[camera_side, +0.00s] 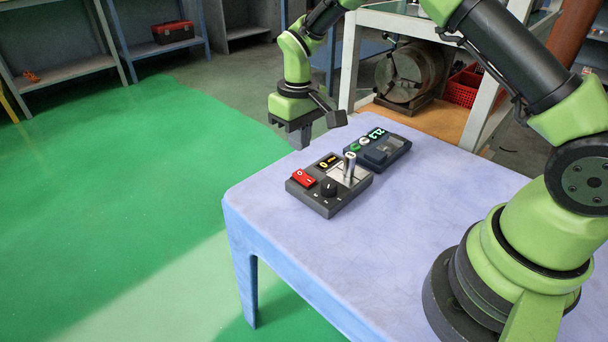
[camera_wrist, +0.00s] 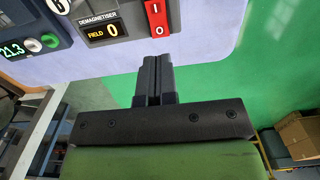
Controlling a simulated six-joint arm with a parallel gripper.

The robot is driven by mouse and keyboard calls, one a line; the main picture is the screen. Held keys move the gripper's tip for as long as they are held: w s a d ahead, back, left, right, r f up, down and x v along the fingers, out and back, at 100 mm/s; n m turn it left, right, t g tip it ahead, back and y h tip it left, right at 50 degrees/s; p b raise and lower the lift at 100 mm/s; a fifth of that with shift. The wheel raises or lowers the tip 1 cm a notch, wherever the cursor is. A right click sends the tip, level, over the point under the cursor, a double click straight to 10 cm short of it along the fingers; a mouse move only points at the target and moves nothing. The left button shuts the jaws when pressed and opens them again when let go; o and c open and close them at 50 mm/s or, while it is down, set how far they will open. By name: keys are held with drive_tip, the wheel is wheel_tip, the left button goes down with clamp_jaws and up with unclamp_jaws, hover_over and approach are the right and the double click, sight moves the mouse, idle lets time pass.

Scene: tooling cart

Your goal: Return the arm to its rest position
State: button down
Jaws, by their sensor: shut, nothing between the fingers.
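My gripper (camera_side: 300,136) hangs at the far edge of the lilac table (camera_side: 420,217), above and beyond the control boxes, touching neither. In the wrist view its fingers (camera_wrist: 153,72) are together with nothing between them. The demagnetiser box (camera_side: 318,203) has a red rocker switch, a black knob, an upright metal post and a yellow display reading 0. Its display and red switch also show at the top of the wrist view (camera_wrist: 113,30). Beside it is a dark box (camera_side: 378,151) with a green display reading 21.3.
Behind the table a white-framed bench (camera_side: 349,62) holds a round metal chuck (camera_side: 408,72) and a red basket (camera_side: 463,86) on its lower shelf. A red toolbox (camera_side: 173,32) sits on a shelf at the back. The table's front left is bare, and green floor lies left of it.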

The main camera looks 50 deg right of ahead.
drive_tip(key=shift+r, duration=0.3)
drive_tip(key=s+a+r+m+t+y, duration=0.1)
drive_tip(key=s+r+t, duration=0.1)
drive_tip(key=s+r, duration=0.5)
drive_tip(key=s+r+m+t, duration=0.1)
drive_tip(key=s+r+t, duration=0.15)
drive_tip(key=r, duration=0.75)
drive_tip(key=s+a+r+m+t+y, duration=0.1)
drive_tip(key=s+r+m+t, duration=0.1)
drive_tip(key=s, duration=1.2)
drive_tip(key=shift+s+a+r+t, duration=0.3)
drive_tip(key=shift+r+t, duration=0.05)
drive_tip(key=shift+r, duration=0.2)
